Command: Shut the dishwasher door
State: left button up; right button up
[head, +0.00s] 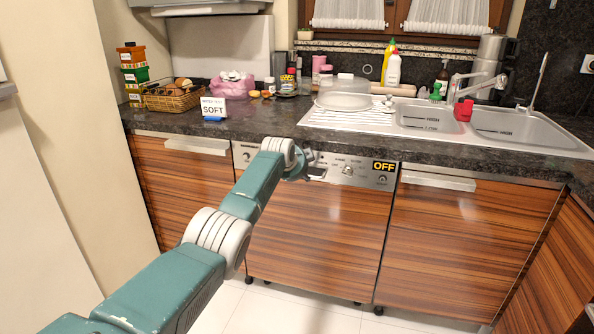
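The dishwasher (325,225) stands under the counter in the middle of the head view, with a wood-grain front. Its door looks upright and about level with the cabinet fronts beside it; I cannot tell whether it is latched. A silver control strip (345,168) with an OFF label runs along its top. My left arm reaches in from the lower left across the dishwasher's left part. My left gripper (307,166) is at the control strip, mostly hidden by the wrist, so its fingers and any contact are unclear. My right gripper is not in view.
The dark countertop (255,118) overhangs the dishwasher. Wood-grain cabinets (465,240) flank it. The tiled floor in front (290,310) is clear.

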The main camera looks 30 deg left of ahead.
pick_arm(q)
jog(key=v, duration=1.2)
jog(key=shift+w+d+r, duration=0.1)
jog(key=shift+d, duration=0.05)
